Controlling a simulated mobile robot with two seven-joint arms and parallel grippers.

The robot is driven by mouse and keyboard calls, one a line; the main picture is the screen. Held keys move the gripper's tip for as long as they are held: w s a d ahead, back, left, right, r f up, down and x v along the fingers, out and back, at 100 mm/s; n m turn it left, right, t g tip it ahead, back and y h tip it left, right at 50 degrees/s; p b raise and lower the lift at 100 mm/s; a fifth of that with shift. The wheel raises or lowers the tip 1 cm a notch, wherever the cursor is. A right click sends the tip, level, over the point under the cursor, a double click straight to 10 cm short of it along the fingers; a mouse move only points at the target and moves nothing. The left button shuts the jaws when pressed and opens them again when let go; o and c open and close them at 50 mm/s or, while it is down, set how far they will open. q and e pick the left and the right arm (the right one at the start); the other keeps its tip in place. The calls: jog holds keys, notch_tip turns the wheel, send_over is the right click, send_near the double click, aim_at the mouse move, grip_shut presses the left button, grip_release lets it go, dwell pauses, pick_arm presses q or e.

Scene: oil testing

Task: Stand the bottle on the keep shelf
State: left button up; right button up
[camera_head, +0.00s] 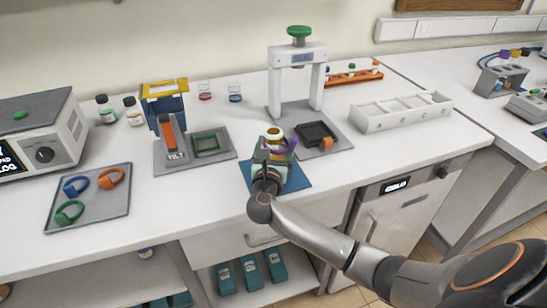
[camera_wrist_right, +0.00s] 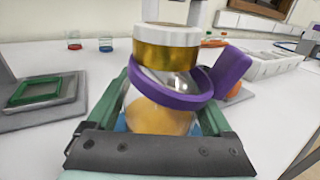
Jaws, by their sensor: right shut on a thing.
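The bottle (camera_head: 274,134) has a white lid, a gold band and amber contents. A purple ring (camera_head: 285,145) hangs tilted around its neck. In the right wrist view the bottle (camera_wrist_right: 160,112) stands between the green-padded fingers of my right gripper (camera_wrist_right: 158,95), and the purple ring (camera_wrist_right: 232,70) shows its tab at right. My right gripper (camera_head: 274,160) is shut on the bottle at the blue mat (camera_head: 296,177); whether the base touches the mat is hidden. An under-bench shelf (camera_head: 285,294) holds teal boxes; I see no label naming it the keep shelf. My left gripper is not in view.
A tilt stand (camera_head: 170,125) is left of the mat, and a press with a green knob (camera_head: 299,32) is behind it. A white compartment tray (camera_head: 400,111) is at right. A grey tray of colored rings (camera_head: 90,222) lies at left. The front counter right of the mat is clear.

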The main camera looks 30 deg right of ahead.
grip_shut()
jog(key=shift+r, duration=0.15)
